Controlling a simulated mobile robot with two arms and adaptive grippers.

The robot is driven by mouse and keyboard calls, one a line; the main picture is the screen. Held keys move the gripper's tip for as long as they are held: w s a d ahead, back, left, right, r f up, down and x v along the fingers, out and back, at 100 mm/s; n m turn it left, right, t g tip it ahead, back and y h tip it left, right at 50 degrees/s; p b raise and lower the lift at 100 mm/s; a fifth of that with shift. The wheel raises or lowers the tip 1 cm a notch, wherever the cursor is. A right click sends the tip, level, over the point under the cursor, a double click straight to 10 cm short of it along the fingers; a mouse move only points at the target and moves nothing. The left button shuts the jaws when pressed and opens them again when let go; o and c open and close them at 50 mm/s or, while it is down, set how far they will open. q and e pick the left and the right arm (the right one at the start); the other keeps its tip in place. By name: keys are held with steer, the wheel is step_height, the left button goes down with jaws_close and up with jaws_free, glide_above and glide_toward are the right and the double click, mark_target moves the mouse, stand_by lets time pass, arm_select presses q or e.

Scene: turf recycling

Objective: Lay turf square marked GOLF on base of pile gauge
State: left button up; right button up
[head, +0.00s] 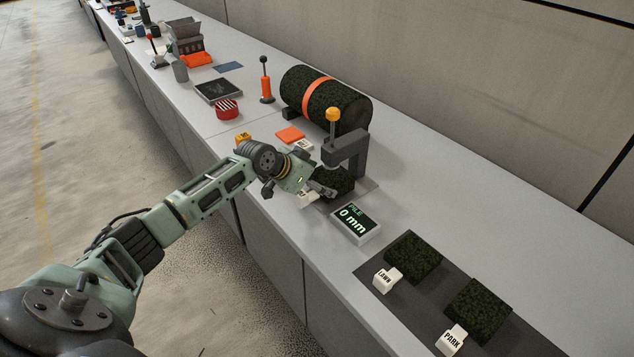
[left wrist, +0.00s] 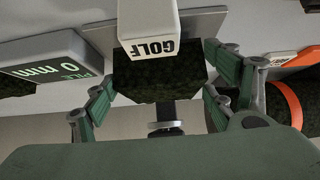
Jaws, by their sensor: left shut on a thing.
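The dark green GOLF turf square (head: 335,181) is at the pile gauge (head: 346,150), under its overhanging arm and over its grey base plate (head: 366,187). I cannot tell whether it touches the base. My left gripper (head: 319,188) is shut on the turf. In the left wrist view the fingers flank the turf square (left wrist: 160,82), with its white GOLF tag (left wrist: 148,30) on the near edge. The gauge's round foot (left wrist: 165,128) shows beyond the turf. The gauge display (head: 355,222) reads 0 mm. My right gripper is not in view.
A dark mat (head: 465,343) holds the LAWN (head: 413,257) and PARK (head: 479,311) turf squares at the right front. A turf roll (head: 345,104) with an orange band lies behind the gauge. Several tools and boxes stand farther along the bench.

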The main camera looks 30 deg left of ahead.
arm_select(q)
steer(key=shift+f+b, duration=0.3)
steer(key=shift+f, duration=0.15)
steer(key=o, duration=1.3)
steer(key=shift+o, duration=0.2)
